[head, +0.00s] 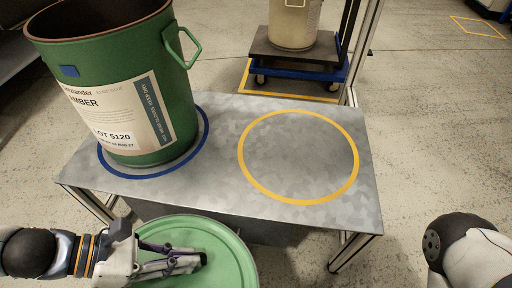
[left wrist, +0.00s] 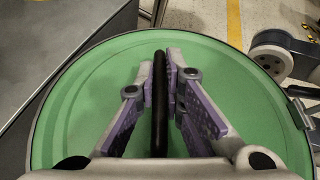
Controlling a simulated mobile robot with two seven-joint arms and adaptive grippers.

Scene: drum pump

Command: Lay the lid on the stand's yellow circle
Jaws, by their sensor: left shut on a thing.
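The green lid (head: 216,241) is in front of the stand's near edge, at the bottom of the head view. My left gripper (head: 203,260) is over it, shut on the black bar handle of the lid. In the left wrist view the lid (left wrist: 70,115) fills most of the picture, and the purple-padded fingers of my left gripper (left wrist: 163,85) close on the handle (left wrist: 160,120). The yellow circle (head: 241,165) on the grey metal stand (head: 220,185) is empty. My right gripper is not in view; only part of my right arm shows at lower right.
An open green drum (head: 180,85) with a label stands in the blue circle (head: 160,174) on the stand's left. Behind the stand, a pale container (head: 293,25) sits on a blue wheeled dolly (head: 300,65) beside a metal upright. The stand's right half is clear.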

